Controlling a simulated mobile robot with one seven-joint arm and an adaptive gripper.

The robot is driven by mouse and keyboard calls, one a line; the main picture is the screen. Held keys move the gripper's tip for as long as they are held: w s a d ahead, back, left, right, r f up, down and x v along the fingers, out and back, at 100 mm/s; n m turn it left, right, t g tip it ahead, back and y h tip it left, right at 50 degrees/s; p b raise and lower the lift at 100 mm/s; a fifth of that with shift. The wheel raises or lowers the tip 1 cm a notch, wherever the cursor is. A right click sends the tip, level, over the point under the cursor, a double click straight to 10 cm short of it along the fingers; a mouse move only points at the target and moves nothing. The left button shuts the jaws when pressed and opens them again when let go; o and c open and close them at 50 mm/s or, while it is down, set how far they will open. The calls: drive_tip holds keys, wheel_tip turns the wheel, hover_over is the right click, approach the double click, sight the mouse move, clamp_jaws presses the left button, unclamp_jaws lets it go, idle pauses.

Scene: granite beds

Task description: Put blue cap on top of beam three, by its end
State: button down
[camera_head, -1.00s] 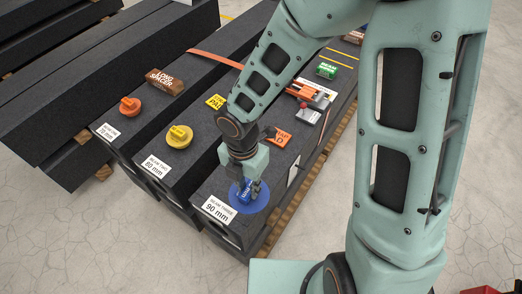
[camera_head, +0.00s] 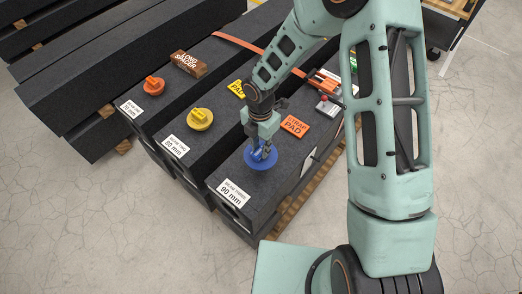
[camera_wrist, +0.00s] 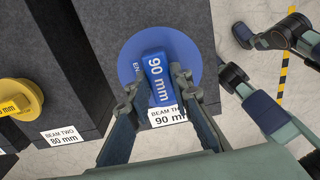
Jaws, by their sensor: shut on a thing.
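The blue cap (camera_head: 252,163) is a round disc with a raised handle bar marked 90 mm. My gripper (camera_head: 263,149) is shut on that bar from above. The cap is over the top of beam three (camera_head: 264,186), a short way in from its labelled near end. I cannot tell whether the disc touches the beam.
Beam two carries a yellow cap (camera_head: 200,119) and beam one an orange cap (camera_head: 153,86). An orange strap pad (camera_head: 295,126) lies behind the blue cap on beam three. A brown long spacer (camera_head: 188,63) sits further back. Clear floor lies in front.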

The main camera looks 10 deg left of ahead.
drive_tip(key=shift+w+f, duration=0.55)
drive_tip(key=shift+f, duration=0.1)
drive_tip(key=shift+w+f, duration=0.1)
drive_tip(key=shift+f, duration=1.55)
drive_tip(key=shift+f, duration=0.15)
drive_tip(key=c, duration=1.7)
unclamp_jaws()
drive_tip(key=shift+c, duration=0.2)
wheel_tip(320, 180, up, 12)
drive_tip(key=shift+r, duration=0.2)
